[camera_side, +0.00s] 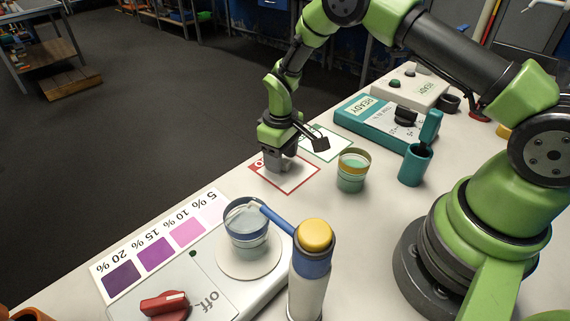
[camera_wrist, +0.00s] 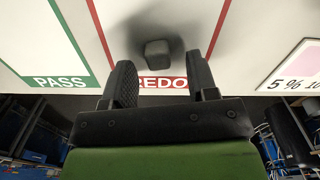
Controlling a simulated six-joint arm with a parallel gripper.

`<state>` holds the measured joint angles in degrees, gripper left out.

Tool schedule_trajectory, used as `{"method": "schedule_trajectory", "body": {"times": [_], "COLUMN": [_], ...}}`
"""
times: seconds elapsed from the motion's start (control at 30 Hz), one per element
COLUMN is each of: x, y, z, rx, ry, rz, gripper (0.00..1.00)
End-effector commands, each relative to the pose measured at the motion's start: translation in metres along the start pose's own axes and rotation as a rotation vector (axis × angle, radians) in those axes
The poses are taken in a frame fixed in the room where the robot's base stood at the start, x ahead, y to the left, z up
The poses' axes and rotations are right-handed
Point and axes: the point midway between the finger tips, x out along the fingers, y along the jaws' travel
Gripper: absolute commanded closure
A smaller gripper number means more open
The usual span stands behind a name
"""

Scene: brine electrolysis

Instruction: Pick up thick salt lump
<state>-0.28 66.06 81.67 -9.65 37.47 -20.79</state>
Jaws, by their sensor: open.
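A small grey lump (camera_wrist: 157,53), which looks like the salt lump, rests on the red-bordered REDO card (camera_wrist: 150,12) in the wrist view. It lies between the lines of my two fingers, near their tips, with a dark shadow around it. My gripper (camera_wrist: 162,70) is open, one finger on each side, with nothing visibly held. In the side view, my gripper (camera_side: 278,162) points down low over the REDO card (camera_side: 300,182). There the lump cannot be told apart from the grey fingers.
A green-bordered PASS card (camera_side: 325,143) lies behind. A beaker with a yellow band (camera_side: 353,172) and a teal holder (camera_side: 415,165) stand to the right. In front are another beaker (camera_side: 246,228) on a stirrer with a red knob (camera_side: 165,304), and a yellow-topped bottle (camera_side: 312,268).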

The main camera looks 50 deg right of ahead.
Motion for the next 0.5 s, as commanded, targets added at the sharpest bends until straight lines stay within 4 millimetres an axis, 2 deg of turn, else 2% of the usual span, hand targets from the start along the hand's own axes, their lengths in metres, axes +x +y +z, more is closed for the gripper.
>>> {"method": "schedule_trajectory", "body": {"times": [0.27,0.5], "x": [0.0045,0.0043], "y": [0.0000,0.0000], "z": [-0.0001,0.0000], "rx": [0.000,0.000], "ry": [0.001,0.000], "rz": [0.000,0.000], "gripper": [0.47,1.00]}}
